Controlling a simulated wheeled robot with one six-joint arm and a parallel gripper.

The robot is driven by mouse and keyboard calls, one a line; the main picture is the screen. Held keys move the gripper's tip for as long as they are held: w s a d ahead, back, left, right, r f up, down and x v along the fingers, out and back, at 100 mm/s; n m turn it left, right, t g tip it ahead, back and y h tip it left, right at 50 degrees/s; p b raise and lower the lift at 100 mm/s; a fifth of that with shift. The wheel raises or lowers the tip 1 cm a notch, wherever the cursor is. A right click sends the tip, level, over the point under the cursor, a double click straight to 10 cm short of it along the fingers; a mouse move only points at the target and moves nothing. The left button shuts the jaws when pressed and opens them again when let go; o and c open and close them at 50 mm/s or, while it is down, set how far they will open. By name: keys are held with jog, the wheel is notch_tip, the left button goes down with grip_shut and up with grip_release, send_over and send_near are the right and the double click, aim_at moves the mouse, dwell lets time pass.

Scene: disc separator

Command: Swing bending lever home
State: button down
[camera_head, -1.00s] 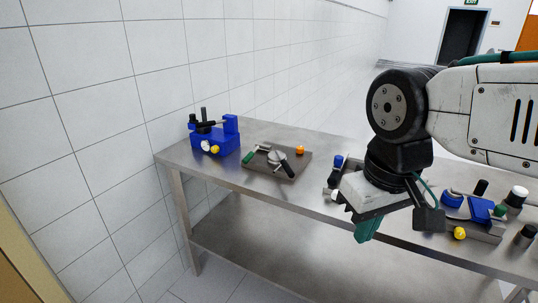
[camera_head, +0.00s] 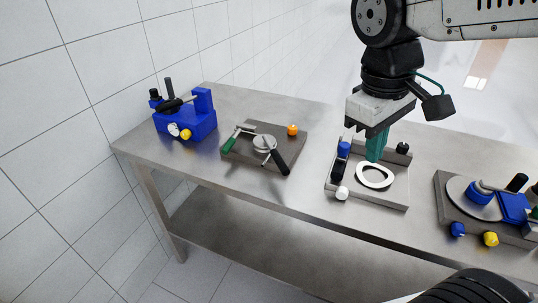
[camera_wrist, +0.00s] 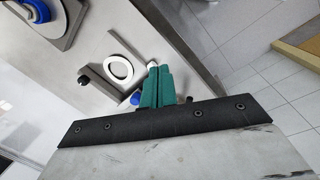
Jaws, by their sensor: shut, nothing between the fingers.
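My gripper (camera_head: 375,157) is shut and empty, its green fingers pointing down over the plate with the white ring (camera_head: 361,175). In the wrist view the shut fingers (camera_wrist: 158,72) show beside that ring. I cannot tell for sure which part is the bending lever. A fixture plate (camera_head: 245,150) left of my gripper carries a round grey disc (camera_head: 264,143), a green-handled lever (camera_head: 229,144) and a black-handled lever (camera_head: 277,159). Both handles angle off the disc area, clear of my gripper.
A blue fixture (camera_head: 190,122) with black levers stands at the table's far left end. A plate with blue parts (camera_head: 484,200) lies at the right. An orange knob (camera_head: 292,130) stands on the disc fixture. Bare steel table (camera_head: 317,150) lies between the fixtures.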

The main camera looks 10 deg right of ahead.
jog(key=w+a+n+h, duration=0.2)
jog(key=w+a+n, duration=0.35)
jog(key=w, duration=0.25)
jog(key=n+t+h, duration=0.1)
jog(key=n+h, duration=0.3)
jog(key=n, duration=0.6)
send_near(274, 153)
jog(key=s+a+r, duration=0.2)
jog(key=s+a, duration=0.2)
jog(key=a, duration=0.3)
jog(key=shift+m, duration=0.25)
jog(key=x, duration=0.4)
jog(key=d+r+x, duration=0.1)
jog(key=x, duration=0.7)
jog(key=shift+w+d+r, duration=0.1)
jog(key=shift+d+r, duration=0.05)
jog(key=shift+d, duration=0.3)
jog(key=shift+w+d, duration=0.15)
jog(key=shift+d, duration=0.45)
jog(key=shift+t, duration=0.3)
